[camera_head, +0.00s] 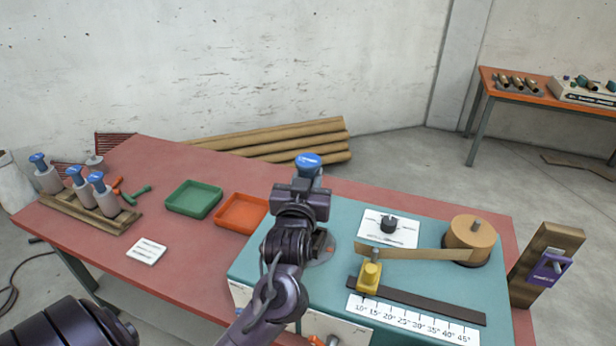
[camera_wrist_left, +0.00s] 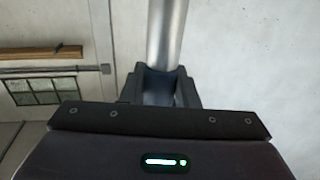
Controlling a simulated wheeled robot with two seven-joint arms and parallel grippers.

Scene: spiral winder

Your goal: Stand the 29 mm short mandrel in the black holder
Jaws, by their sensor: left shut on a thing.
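My left gripper (camera_head: 301,184) is over the teal winder bench, shut on a mandrel with a blue cap (camera_head: 308,160). The cap stands up above the jaws; the wrist hides the lower part. In the left wrist view, a smooth grey metal cylinder (camera_wrist_left: 167,35) sits between the dark fingers (camera_wrist_left: 160,88). Its size mark cannot be read. A grey round plate (camera_head: 324,251) shows partly behind my wrist. A small black round piece (camera_head: 389,223) stands on a white plate to the right; I cannot tell whether it is the black holder. My right gripper is not in view.
Several blue-capped mandrels (camera_head: 76,177) stand in a wooden rack at the left. A green tray (camera_head: 194,213) and an orange tray (camera_head: 219,224) lie on the red table. A tan strip (camera_head: 420,253) runs to a brown roll (camera_head: 470,242) at the right.

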